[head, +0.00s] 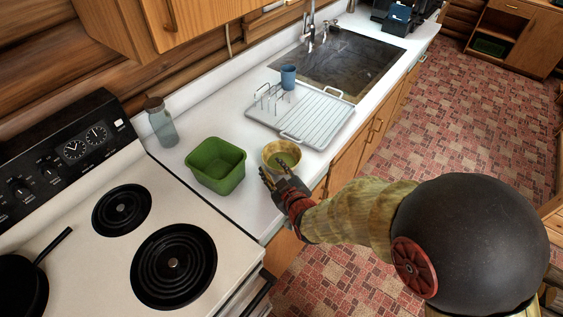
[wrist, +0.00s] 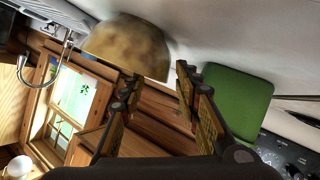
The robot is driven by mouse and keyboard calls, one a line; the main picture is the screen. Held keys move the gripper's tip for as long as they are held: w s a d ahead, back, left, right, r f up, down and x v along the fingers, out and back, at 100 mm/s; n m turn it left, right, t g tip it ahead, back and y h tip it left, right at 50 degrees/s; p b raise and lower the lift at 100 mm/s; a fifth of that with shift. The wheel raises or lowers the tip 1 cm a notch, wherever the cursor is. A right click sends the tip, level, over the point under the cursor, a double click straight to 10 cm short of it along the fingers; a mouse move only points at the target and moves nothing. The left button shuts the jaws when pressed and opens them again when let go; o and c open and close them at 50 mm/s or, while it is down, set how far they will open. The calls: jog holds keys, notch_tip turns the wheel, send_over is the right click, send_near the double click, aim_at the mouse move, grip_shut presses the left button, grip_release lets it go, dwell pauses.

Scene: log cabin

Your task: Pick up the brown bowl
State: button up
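The brown bowl (head: 283,148) is round and mottled yellow-brown. It sits upright on the white counter, between the green tub and the dish rack. In the wrist view the bowl (wrist: 128,45) shows from its side, beyond my fingertips and mostly toward the left finger. My gripper (head: 271,169) is at the bowl's near side, its fingertips close to the rim; I cannot tell whether they touch it. In the wrist view my gripper (wrist: 158,76) has its fingers spread apart with nothing between them. Part of the bowl's near side is hidden by the gripper in the head view.
A green tub (head: 215,166) stands just left of the bowl. A grey dish rack (head: 318,122) with a blue cup (head: 288,77) is behind it. A glass bottle (head: 160,125) stands by the wall. The stove (head: 110,255) is at left. The counter's front edge runs close by.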

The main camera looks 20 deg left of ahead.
aim_at(266, 159)
jog(key=b+x, duration=0.1)
jog(key=x, duration=0.2)
jog(key=shift+w+a+f, duration=0.15)
jog(key=shift+w+f, duration=0.1)
jog(key=shift+w, duration=0.05)
jog(key=shift+w+a+f, duration=0.1)
jog(key=shift+w+a, duration=0.25)
jog(key=shift+w, duration=0.1)
jog(key=c, duration=0.8)
grip_shut()
